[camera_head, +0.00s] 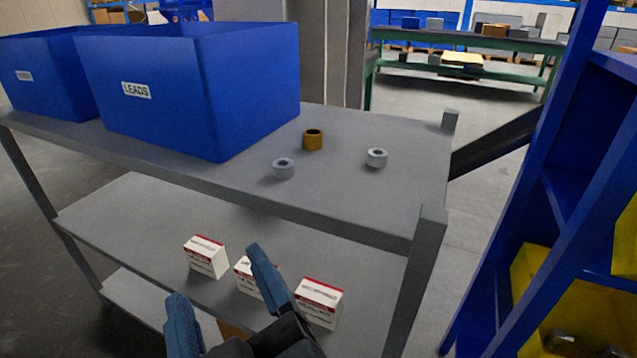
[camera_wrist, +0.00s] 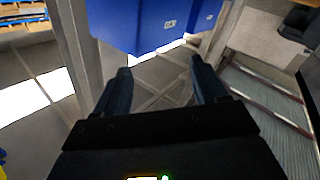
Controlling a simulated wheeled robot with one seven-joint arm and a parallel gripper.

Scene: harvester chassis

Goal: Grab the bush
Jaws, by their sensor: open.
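Three short hollow cylinders stand on the top grey shelf (camera_head: 345,190) in the head view. One is a brass-coloured bush (camera_head: 313,139), farthest back and close to the blue bin. The other two are a light grey ring (camera_head: 284,169) in front of it and another grey ring (camera_head: 377,158) to its right. My gripper (camera_head: 219,277) is open and empty, low in the head view, in front of the rack and apart from the cylinders. In the wrist view my gripper (camera_wrist: 160,70) shows its two fingers spread, with no cylinder visible between them.
A blue bin labelled LEADS (camera_head: 190,95) and a second blue bin (camera_head: 45,75) fill the shelf's left. Three small white-and-red boxes, including one at left (camera_head: 205,257), stand on the lower shelf. A corner post (camera_head: 424,265) and a blue rack (camera_head: 560,190) stand at right.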

